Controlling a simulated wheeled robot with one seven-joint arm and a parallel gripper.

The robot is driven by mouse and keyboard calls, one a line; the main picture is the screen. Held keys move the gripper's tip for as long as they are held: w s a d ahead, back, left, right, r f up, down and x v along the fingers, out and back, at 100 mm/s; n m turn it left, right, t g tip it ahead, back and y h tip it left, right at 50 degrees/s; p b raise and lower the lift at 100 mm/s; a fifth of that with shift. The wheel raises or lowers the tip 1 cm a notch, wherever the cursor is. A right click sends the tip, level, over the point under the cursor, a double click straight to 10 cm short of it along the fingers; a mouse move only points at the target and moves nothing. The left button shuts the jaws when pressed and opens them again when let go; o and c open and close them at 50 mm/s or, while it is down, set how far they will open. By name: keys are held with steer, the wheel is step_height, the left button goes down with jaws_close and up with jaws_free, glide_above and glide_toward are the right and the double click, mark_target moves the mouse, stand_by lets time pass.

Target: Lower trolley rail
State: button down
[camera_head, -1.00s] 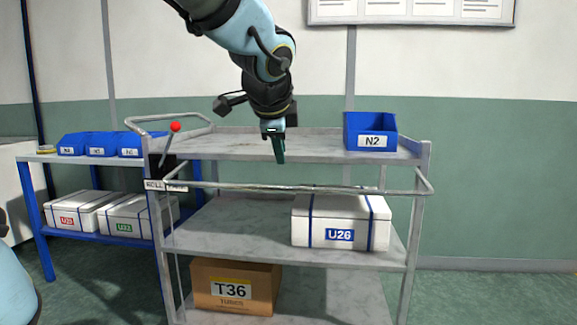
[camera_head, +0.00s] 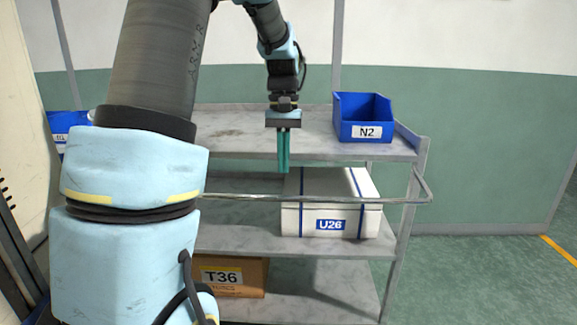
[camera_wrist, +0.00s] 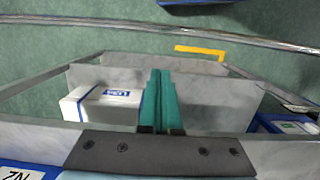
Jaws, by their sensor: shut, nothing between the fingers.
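The trolley rail (camera_head: 330,198) is a thin grey metal bar. It runs across the trolley front below the top shelf and bends back at its right end. In the wrist view the rail (camera_wrist: 190,28) crosses the top, apart from the fingertips. My gripper (camera_head: 283,171) points down with its green fingers shut and empty. In the head view its tips show just above the rail, with a gap between. The fingers also show in the wrist view (camera_wrist: 160,75). The rail's left end and the trolley's left side are hidden behind my arm in the head view.
A blue bin N2 (camera_head: 366,118) stands on the top shelf (camera_head: 235,143) at the right. A white box U26 (camera_head: 300,222) is on the middle shelf and a carton T36 (camera_head: 245,278) on the bottom. Green floor (camera_head: 490,285) is clear at right.

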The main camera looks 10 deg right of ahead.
steer(key=s+f, duration=0.4)
steer(key=f, duration=0.2)
steer(key=shift+a+p, duration=0.3)
steer(key=shift+a, duration=0.05)
step_height(320, 180, up, 4)
steer(key=g+p, duration=0.2)
steer(key=p, duration=0.7)
steer(key=shift+w+y, duration=0.1)
steer(key=shift+y, duration=0.2)
